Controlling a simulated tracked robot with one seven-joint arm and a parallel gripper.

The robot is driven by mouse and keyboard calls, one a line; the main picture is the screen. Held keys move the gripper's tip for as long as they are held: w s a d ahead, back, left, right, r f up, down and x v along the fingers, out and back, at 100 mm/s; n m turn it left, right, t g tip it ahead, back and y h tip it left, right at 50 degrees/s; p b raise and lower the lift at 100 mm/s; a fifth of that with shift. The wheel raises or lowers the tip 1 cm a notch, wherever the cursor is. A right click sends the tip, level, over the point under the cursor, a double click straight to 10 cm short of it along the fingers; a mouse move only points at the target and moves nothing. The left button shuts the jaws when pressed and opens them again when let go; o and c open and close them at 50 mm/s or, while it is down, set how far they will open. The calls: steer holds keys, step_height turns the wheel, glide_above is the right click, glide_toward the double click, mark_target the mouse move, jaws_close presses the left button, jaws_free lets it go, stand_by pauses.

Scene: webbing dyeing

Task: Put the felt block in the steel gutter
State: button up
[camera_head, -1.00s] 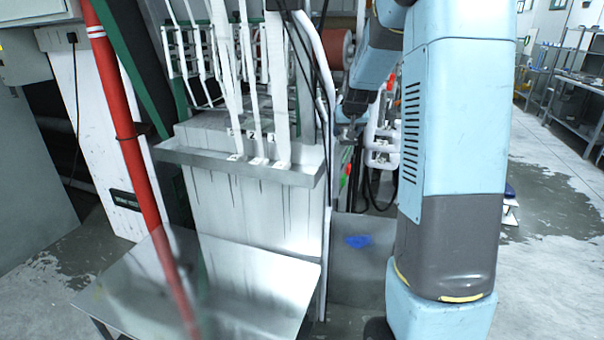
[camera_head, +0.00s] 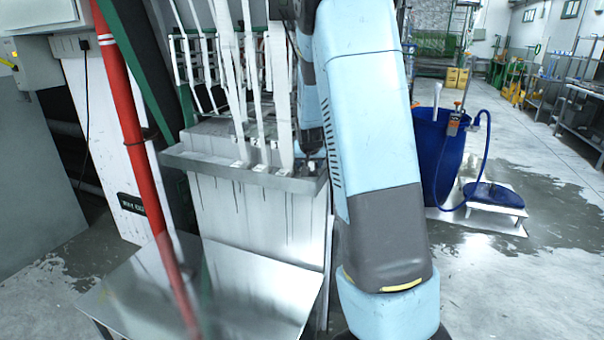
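The steel gutter (camera_head: 215,172) runs along the front of the pale tank's top, below the hanging white webbing straps. I cannot make out the felt block in this view. My arm stands upright right of the tank and covers much of the middle. My gripper (camera_head: 310,152) is mostly hidden behind the arm, close to the gutter's right end. Only a dark sliver of it shows. I cannot see its fingers or whether it holds anything.
A bare sloping steel sheet (camera_head: 235,290) lies in front of the tank (camera_head: 260,220). A red pole (camera_head: 125,120) crosses the left foreground. A blue barrel (camera_head: 436,150) with a hose and a low white stand (camera_head: 495,203) are at right. The wet floor there is open.

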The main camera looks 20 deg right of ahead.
steer(key=shift+w+a+f, duration=0.1)
steer(key=shift+a+f, duration=0.2)
steer(key=f, duration=0.3)
steer(key=shift+w+a+f, duration=0.15)
steer(key=shift+a+f, duration=0.15)
steer(key=o, duration=0.9)
steer(key=shift+r, duration=0.1)
steer(key=shift+v, duration=5.95)
steer(key=s+a+r+n+y, duration=0.1)
steer(key=s+a+r, duration=0.2)
steer(key=s, duration=0.8)
steer(key=s+a+r+n+g+y, duration=0.1)
steer(key=s+a+r, duration=0.3)
steer(key=s, duration=0.6)
steer(key=s+a+r+n+y, duration=0.1)
steer(key=s+a+r, duration=0.3)
steer(key=s, duration=0.7)
steer(key=shift+s+a+n, duration=0.35)
steer(key=shift+a+n, duration=0.3)
steer(key=shift+n, duration=0.15)
